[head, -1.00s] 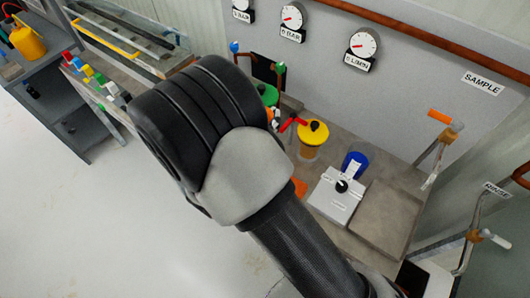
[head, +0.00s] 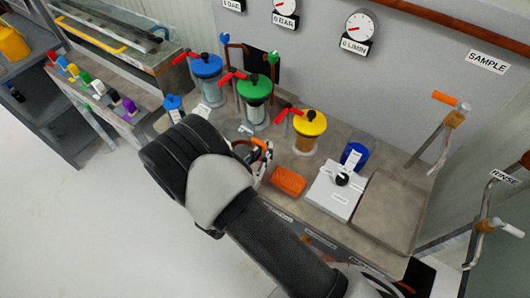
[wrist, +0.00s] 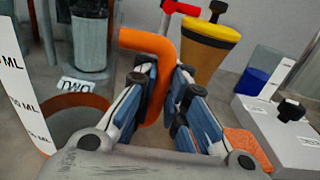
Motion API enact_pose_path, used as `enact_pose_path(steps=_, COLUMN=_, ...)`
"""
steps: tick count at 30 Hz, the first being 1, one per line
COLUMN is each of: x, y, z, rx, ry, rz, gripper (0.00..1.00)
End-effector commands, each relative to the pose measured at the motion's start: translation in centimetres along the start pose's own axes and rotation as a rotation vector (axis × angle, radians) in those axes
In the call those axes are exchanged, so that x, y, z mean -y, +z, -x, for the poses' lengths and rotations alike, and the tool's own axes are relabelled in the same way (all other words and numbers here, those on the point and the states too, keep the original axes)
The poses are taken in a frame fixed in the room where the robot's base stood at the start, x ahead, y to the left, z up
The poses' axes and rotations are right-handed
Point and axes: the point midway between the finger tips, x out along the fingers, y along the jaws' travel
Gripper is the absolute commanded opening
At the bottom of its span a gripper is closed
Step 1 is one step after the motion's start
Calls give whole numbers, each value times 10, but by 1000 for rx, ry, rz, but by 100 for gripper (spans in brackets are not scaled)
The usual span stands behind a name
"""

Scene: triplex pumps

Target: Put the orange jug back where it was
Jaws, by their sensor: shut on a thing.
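My gripper (wrist: 162,95) is shut on the bent orange handle (wrist: 160,55) of the orange jug. Part of the jug shows at the left of the wrist view: a dark open inside with an orange-brown rim (wrist: 82,101) and a white strip with ML marks. In the head view my gripper (head: 260,150) is over the front part of the bench, left of an orange block. There my wrist hides most of the jug. I cannot tell whether the jug touches the bench.
Pots with blue (head: 206,66), green (head: 254,86) and yellow (head: 310,123) lids stand behind. The orange block (head: 288,180), a white box with a black knob (head: 332,192), a blue cup (head: 355,157) and a bare grey plate (head: 385,215) are right. A small blue-topped item (head: 172,103) stands left.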

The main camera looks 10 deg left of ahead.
Motion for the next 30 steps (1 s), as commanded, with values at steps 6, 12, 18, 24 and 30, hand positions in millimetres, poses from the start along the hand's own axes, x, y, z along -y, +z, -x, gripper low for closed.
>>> enact_pose_path(steps=6, x=0, y=-1, z=0, rx=1, ry=0, rz=-2, gripper=0)
enact_pose_path(steps=12, x=0, y=-4, z=0, rx=1, ry=0, rz=-1, gripper=11)
enact_pose_path(steps=18, x=0, y=-4, z=0, rx=1, ry=0, rz=-1, gripper=25)
enact_pose_path(steps=24, x=0, y=-4, z=0, rx=1, ry=0, rz=-1, gripper=32)
enact_pose_path(steps=30, x=0, y=-3, z=0, rx=1, ry=0, rz=-1, gripper=32)
